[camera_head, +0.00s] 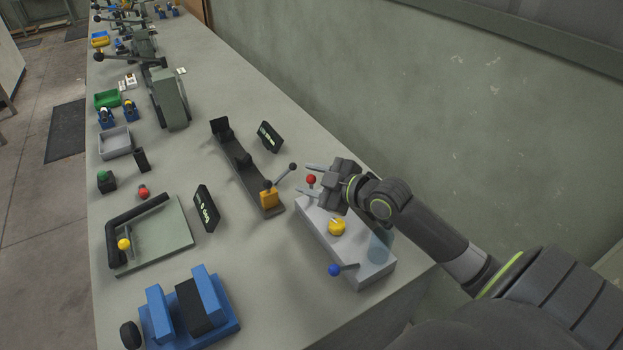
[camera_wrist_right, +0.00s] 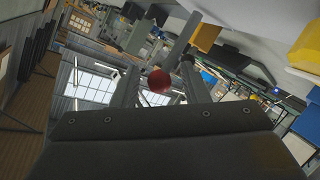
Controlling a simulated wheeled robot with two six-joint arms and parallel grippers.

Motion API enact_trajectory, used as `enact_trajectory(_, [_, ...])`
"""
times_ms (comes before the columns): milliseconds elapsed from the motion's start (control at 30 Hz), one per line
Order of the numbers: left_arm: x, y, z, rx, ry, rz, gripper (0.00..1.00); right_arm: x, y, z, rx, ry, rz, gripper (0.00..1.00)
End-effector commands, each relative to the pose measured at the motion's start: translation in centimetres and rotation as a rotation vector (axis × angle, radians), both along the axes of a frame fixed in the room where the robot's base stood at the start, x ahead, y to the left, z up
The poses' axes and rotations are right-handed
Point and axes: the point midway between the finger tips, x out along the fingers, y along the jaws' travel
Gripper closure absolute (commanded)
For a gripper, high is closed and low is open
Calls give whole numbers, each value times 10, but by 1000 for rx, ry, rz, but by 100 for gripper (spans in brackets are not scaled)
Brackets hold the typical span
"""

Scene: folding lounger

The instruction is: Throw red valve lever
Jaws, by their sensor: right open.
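The red valve lever has a round red knob (camera_head: 311,179) at the far end of a light grey valve box (camera_head: 372,268). My right gripper (camera_head: 306,179) is open at that end of the box, its two fingers on either side of the red knob in the head view. The right wrist view also shows the red knob (camera_wrist_right: 159,80) between the two open fingers. I cannot tell whether a finger touches it. Most of the lever's stem is hidden. My left gripper is not in view.
The same box carries a yellow knob (camera_head: 337,227) and a blue-knobbed lever (camera_head: 335,270). Left of it is a dark rail with an orange block (camera_head: 269,195) and a black-knobbed lever (camera_head: 292,167). A blue fixture (camera_head: 215,301) sits at the near edge. The wall is on the right.

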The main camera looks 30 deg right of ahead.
Motion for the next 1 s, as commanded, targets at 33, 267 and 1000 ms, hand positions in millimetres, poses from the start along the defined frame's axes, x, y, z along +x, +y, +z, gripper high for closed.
enact_trajectory(33, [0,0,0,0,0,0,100,0,0,0,0,1,-1,59])
enact_trajectory(267, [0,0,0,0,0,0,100,-13,-5,3,-5,3,-2,59])
enact_trajectory(1000, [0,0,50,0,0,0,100,-117,-40,42,-1,6,-3,59])
